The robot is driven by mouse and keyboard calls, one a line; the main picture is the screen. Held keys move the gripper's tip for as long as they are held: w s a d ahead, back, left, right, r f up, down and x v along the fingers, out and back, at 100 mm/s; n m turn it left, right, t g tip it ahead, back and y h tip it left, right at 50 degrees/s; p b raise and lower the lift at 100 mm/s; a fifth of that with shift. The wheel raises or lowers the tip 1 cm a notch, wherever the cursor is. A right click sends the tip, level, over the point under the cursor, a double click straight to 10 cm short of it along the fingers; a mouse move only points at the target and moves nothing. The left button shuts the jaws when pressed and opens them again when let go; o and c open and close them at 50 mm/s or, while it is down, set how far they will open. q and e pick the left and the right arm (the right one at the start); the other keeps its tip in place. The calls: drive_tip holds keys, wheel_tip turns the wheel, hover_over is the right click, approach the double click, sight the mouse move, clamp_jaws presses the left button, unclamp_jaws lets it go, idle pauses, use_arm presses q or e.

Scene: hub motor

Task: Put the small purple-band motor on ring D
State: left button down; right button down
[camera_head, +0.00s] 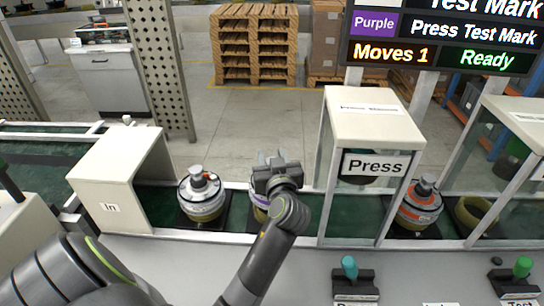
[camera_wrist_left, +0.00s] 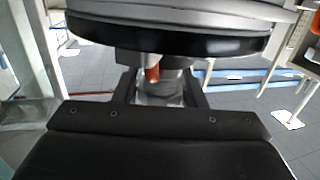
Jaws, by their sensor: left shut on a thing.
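My left gripper (camera_head: 276,172) is over the conveyor line between the In housing and the Press housing. It is shut on a motor with a purple band (camera_head: 259,213). The gripper and wrist hide most of this motor, and I cannot tell whether it is lifted off its seat. The wrist view shows dark gripper parts and a copper-coloured piece (camera_wrist_left: 152,75) under a dark disc. No ring marked D can be read in these frames. My right gripper is not in view.
A motor with a pale top (camera_head: 203,195) stands left of my gripper, by the In housing (camera_head: 120,180). The Press housing (camera_head: 372,120) stands to the right. Beyond it are an orange-topped motor (camera_head: 417,205) and an empty ring (camera_head: 474,216). A teal-knobbed lever (camera_head: 349,267) stands in front.

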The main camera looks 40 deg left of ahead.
use_arm(q)
drive_tip(key=shift+f+b, duration=1.4)
drive_tip(key=shift+f, duration=0.25)
drive_tip(key=shift+r, duration=0.1)
drive_tip(key=c, duration=0.9)
unclamp_jaws()
drive_tip(key=shift+s+f, duration=0.1)
drive_tip(key=shift+f, duration=0.1)
